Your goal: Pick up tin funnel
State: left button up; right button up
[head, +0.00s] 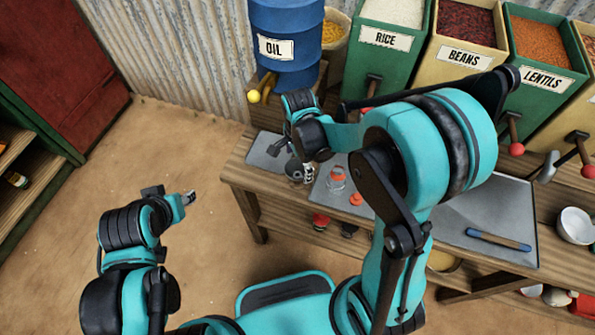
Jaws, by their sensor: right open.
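A small dark grey round object (292,170), possibly the tin funnel, stands on the metal-topped bench under my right gripper. It is partly covered by the gripper, so its shape is hard to make out. My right gripper (294,161) is open and points down at the left part of the bench, close around or just above this object. I cannot tell whether the fingers touch it. My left gripper (188,198) is away from the bench, over the bare floor at left, and too small to read.
A red-and-clear item (337,179) and an orange item (356,199) sit right of my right gripper. A blue oil drum (285,25) and bins with levers stand behind. A blue-handled tool (498,239) and white bowl (575,225) are at right.

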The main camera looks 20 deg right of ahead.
aim_at(298, 168)
notch_tip(298, 168, down, 3)
jog(key=shift+a+f+b, duration=0.1)
jog(key=shift+b, duration=0.3)
jog(key=shift+c, duration=0.4)
jog(key=c, duration=1)
jog(key=shift+c, duration=0.2)
jog(key=shift+r, duration=0.2)
